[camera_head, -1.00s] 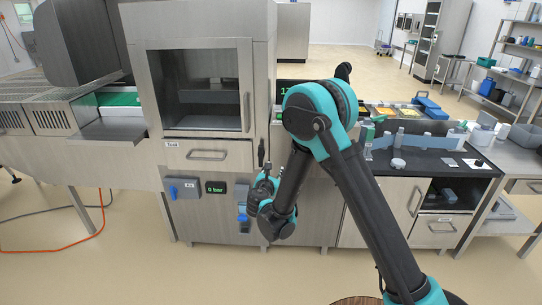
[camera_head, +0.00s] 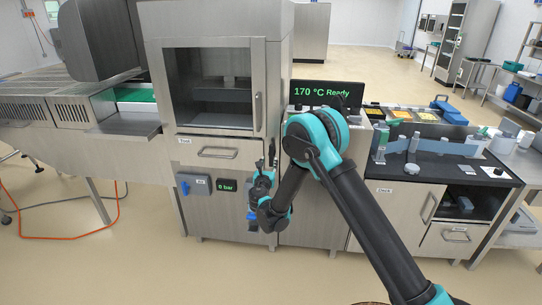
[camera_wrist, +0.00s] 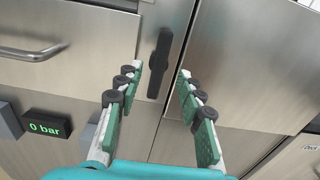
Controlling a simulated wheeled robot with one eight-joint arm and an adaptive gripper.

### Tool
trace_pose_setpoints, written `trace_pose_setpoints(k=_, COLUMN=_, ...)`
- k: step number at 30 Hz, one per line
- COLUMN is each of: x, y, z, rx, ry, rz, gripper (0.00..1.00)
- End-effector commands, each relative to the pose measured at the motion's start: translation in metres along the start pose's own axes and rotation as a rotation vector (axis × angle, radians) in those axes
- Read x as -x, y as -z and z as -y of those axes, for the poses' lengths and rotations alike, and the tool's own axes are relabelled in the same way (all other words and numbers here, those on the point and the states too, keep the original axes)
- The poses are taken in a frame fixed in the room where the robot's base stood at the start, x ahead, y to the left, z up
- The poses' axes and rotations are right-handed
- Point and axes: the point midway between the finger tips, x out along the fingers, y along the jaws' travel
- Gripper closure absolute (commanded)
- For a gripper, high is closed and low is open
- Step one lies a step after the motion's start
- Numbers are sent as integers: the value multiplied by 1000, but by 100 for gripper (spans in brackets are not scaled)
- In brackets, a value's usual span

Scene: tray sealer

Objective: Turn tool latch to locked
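The tool latch is a black upright handle (camera_wrist: 160,62) on the steel front, just right of the Tool drawer (camera_wrist: 45,25). In the head view the latch (camera_head: 271,152) shows as a small dark bar beside the drawer, right above my gripper (camera_head: 266,178). In the wrist view my gripper (camera_wrist: 158,76) is open and empty. Its two green-padded fingers point toward the latch, which appears between the fingertips. The latch stands vertical. I cannot tell whether the fingers reach around it or stay short of it. No contact shows.
A pressure display (camera_wrist: 47,125) reads 0 bar at left, with a blue-knobbed box (camera_head: 193,185) beside it. The sealer screen (camera_head: 325,93) reads 170 °C Ready. A black-topped counter (camera_head: 440,165) with several items stands right. The floor in front is clear.

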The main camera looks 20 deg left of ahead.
Motion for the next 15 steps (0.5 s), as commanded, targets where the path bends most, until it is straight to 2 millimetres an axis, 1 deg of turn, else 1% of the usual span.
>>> trace_pose_setpoints(k=1, x=-11, y=0, z=2, rx=0, ry=3, rz=0, gripper=62)
trace_pose_setpoints(k=6, x=-41, y=0, z=1, rx=0, ry=3, rz=0, gripper=62)
trace_pose_setpoints(k=10, x=-58, y=0, z=0, rx=-1, ry=1, rz=0, gripper=62)
trace_pose_setpoints(k=15, x=-69, y=0, z=1, rx=-1, ry=1, rz=0, gripper=62)
